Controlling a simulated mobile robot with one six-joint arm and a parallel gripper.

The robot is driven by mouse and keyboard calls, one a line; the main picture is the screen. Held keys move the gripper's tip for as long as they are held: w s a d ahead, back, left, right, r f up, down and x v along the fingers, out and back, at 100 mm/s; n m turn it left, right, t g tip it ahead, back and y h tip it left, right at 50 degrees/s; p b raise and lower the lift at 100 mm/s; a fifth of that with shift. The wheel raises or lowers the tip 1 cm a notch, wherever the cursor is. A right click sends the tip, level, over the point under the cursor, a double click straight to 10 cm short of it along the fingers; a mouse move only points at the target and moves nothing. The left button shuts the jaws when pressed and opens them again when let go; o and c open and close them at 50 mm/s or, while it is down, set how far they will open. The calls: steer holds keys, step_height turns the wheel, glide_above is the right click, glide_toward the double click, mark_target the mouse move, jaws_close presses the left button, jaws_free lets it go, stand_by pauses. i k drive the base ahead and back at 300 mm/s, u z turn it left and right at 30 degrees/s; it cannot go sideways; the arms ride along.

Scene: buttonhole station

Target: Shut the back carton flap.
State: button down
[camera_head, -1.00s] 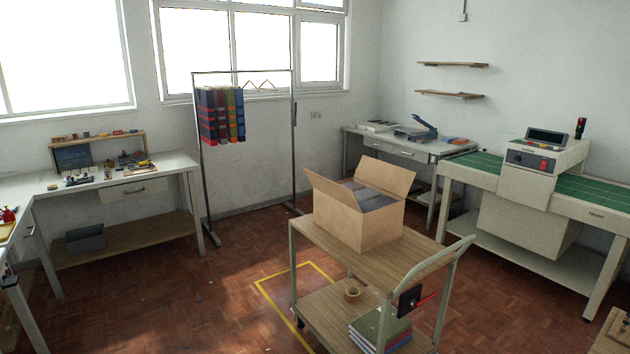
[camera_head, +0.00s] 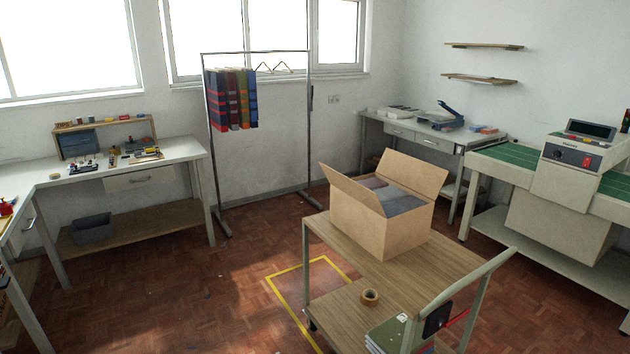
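An open cardboard carton (camera_head: 378,232) stands on the top of a wooden trolley (camera_head: 440,266). Its back flap (camera_head: 416,172) stands up and leans outward to the back right. Another flap (camera_head: 350,188) stands up at the left and tilts outward. Folded grey-blue cloth-like contents (camera_head: 398,203) show inside. The near and right sides show no raised flap. My gripper is not in view.
The trolley's handle (camera_head: 497,268) is at the near right. A tape roll (camera_head: 369,297) and green books (camera_head: 392,336) lie on its lower shelf. A green-topped machine table (camera_head: 620,186) stands right, a garment rack (camera_head: 309,140) behind. Floor left of the trolley is clear.

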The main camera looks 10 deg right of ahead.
mark_target(365, 196)
steer(key=u, duration=0.7)
steer(key=i, duration=0.85)
steer(key=u, duration=0.5)
